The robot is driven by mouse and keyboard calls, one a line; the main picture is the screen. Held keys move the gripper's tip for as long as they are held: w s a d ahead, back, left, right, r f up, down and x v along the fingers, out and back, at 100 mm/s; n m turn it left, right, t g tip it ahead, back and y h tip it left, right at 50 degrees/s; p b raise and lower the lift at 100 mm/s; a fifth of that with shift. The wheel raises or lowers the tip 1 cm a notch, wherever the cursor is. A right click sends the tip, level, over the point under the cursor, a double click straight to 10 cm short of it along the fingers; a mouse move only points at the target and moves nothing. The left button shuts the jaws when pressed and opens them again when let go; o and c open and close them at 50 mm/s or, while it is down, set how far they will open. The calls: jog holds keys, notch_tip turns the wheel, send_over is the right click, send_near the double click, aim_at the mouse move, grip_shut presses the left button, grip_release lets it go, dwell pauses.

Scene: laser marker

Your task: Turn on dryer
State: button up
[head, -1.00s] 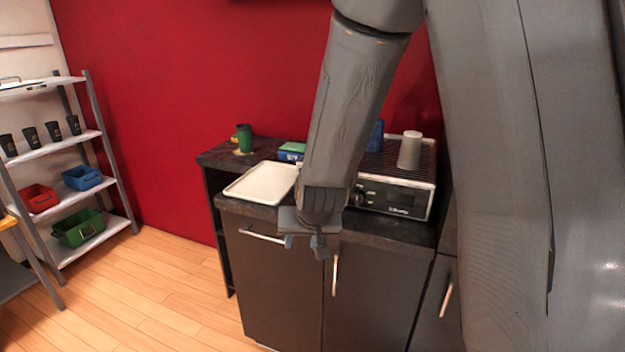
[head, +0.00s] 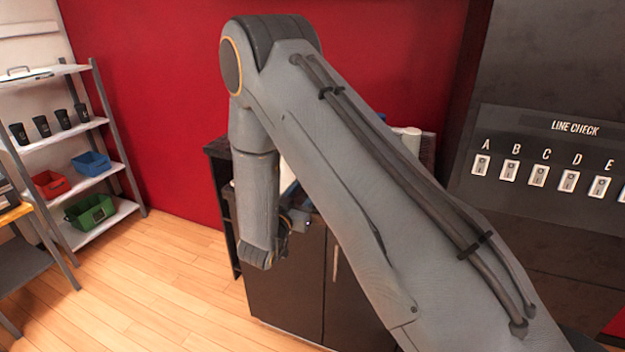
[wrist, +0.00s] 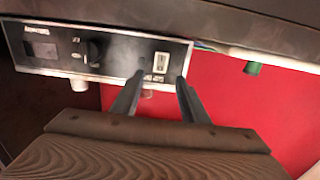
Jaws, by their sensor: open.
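The dryer's front panel (wrist: 110,60) shows upside down in the wrist view, with a small dark display (wrist: 42,50), a black round knob (wrist: 97,49) and a white-framed switch (wrist: 161,62) near its right end. My gripper (wrist: 157,90) is open and empty. Its two dark fingers point toward the panel, with the switch between and just beyond the fingertips in the picture. I cannot tell whether they touch it. In the head view my arm hides most of the dryer and most of the gripper.
A white tray edge (wrist: 275,58) and a green cup (wrist: 252,68) show beside the dryer. A light cup (head: 412,140) stands on top of it. Dark cabinets (head: 290,285) stand below. A LINE CHECK switch board (head: 550,165) is at right, a shelf (head: 95,122) at left.

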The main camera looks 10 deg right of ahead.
jog(key=p+x, duration=0.1)
jog(key=x, duration=0.5)
jog(key=shift+d+p, duration=0.1)
jog(key=shift+p, duration=0.3)
